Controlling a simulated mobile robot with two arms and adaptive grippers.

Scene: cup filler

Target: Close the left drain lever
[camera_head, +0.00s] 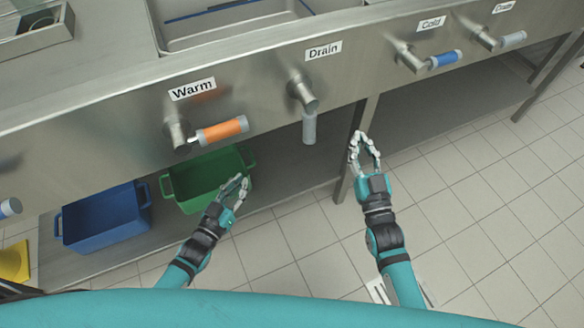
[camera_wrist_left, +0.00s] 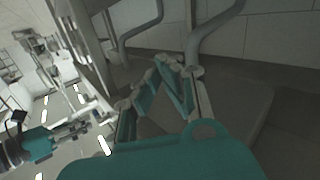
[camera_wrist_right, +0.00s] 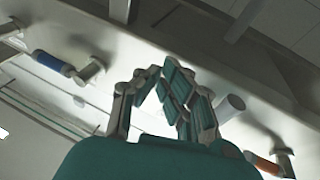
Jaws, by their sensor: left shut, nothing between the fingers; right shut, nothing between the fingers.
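The left drain lever hangs under the "Drain" label between "Warm" and "Cold" in the head view. Its grey handle (camera_head: 309,128) points straight down from a metal pivot (camera_head: 301,94). My right gripper (camera_head: 358,135) is shut and empty, to the right of the handle and apart from it. The right wrist view shows the shut right fingers (camera_wrist_right: 155,70), with a grey cylinder end (camera_wrist_right: 231,104), likely this handle, behind them. My left gripper (camera_head: 239,181) is shut and empty, lower left of the handle, in front of a green crate. Its fingers (camera_wrist_left: 168,62) also show in the left wrist view.
The orange warm lever (camera_head: 222,130) is to the left; the blue cold lever (camera_head: 445,59) and another grey drain lever (camera_head: 512,39) are to the right. A green crate (camera_head: 207,178) and blue crate (camera_head: 104,216) sit on the lower shelf. A table leg (camera_head: 352,150) stands beside the right gripper.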

